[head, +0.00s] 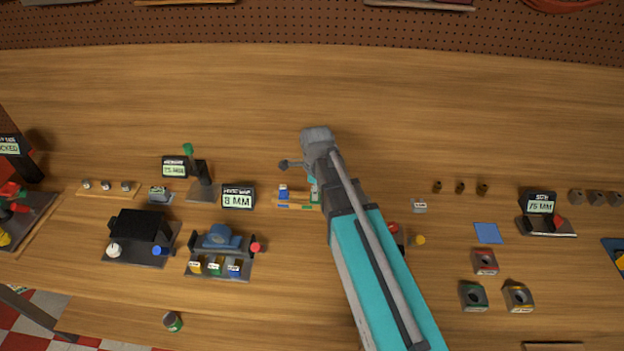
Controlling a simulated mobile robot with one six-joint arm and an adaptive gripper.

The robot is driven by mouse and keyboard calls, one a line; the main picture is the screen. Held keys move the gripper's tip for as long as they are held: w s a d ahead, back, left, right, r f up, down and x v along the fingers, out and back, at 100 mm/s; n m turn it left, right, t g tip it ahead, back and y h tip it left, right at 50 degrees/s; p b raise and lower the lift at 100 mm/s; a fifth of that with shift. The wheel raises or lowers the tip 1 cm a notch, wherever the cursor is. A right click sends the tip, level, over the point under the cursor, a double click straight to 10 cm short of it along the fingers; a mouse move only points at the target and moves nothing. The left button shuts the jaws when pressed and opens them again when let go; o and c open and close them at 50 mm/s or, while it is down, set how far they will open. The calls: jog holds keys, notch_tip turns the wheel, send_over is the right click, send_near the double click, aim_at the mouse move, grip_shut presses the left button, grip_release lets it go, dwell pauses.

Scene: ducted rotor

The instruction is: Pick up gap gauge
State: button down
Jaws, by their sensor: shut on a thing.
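My gripper (313,181) is at the end of the teal and grey arm, pointing down at the middle of the bench. Its fingers are mostly hidden by my wrist and arm. It is shut on a small green piece (315,194), which seems to be the gap gauge; only a sliver shows. A blue and white piece (283,191) stands at the holder's left end.
An 8 MM display (237,197) stands left of the holder. In front is a dark fixture (221,243) with a blue part and a red knob. Right of my arm are a blue square (487,233) and several bored blocks (484,262). The bench behind is clear up to the pegboard.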

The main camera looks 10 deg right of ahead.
jog(key=shift+s+d+r+p, duration=0.15)
jog(key=shift+s+r, duration=0.15)
jog(key=shift+s, duration=0.3)
jog(key=shift+s+r+p, duration=0.15)
jog(key=shift+s+r, duration=0.1)
jog(key=shift+s, duration=0.35)
notch_tip(320, 180, down, 5)
jog(key=b, duration=0.5)
jog(key=shift+f, duration=0.15)
jog(key=shift+s, duration=0.15)
